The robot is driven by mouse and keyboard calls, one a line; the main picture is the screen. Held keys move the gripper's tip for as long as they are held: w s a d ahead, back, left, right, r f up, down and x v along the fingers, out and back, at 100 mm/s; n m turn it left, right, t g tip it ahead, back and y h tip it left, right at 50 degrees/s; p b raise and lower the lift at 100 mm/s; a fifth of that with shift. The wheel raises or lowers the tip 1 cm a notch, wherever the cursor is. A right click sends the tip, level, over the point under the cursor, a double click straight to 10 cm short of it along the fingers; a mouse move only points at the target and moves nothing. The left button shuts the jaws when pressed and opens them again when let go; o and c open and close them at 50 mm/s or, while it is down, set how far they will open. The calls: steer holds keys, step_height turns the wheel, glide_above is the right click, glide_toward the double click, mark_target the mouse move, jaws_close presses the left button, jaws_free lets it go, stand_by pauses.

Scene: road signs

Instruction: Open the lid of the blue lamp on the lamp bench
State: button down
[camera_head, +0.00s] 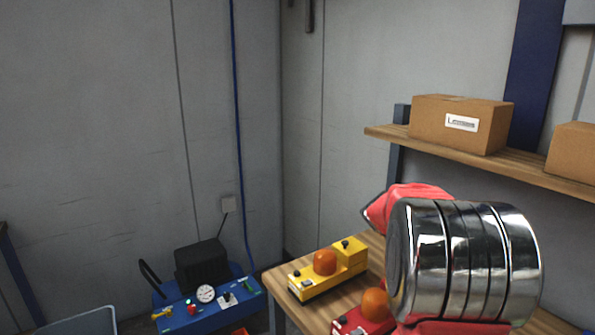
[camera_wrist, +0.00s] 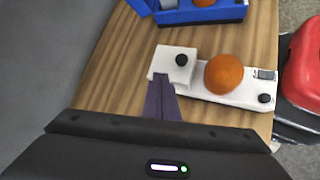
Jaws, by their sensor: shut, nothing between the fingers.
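The blue lamp (camera_wrist: 190,17) lies at the top of the wrist view, partly cut off by the frame edge, with part of an orange dome above its body. Whether its lid is open cannot be told. My gripper (camera_wrist: 161,80) is shut and empty. In the picture its fingertips overlap the near edge of the white lamp's block-shaped end; whether they touch it I cannot tell. The blue lamp lies beyond the fingertips, towards the top. The wooden lamp bench (camera_wrist: 112,70) is under both lamps. In the head view my arm covers part of the bench, and no blue lamp shows there.
A white lamp (camera_wrist: 225,93) with an orange dome is close to my fingers. A yellow lamp (camera_head: 318,284) and a red lamp (camera_head: 351,325) stand on the bench. A shelf (camera_head: 527,167) with cardboard boxes is behind. A blue control box (camera_head: 180,317) is at lower left.

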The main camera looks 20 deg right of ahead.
steer(key=s+a+r+m+t+y, duration=0.1)
steer(key=a+t+y, duration=0.2)
steer(key=a, duration=1.7)
steer(key=s+a+r+m+t+y, duration=0.1)
steer(key=a+t, duration=0.8)
steer(key=a, duration=1.1)
steer(key=shift+s+a+r+y, duration=0.3)
steer(key=shift+s+r+y, duration=0.15)
steer(key=shift+y, duration=0.55)
steer(key=c, duration=2.5)
jaws_free()
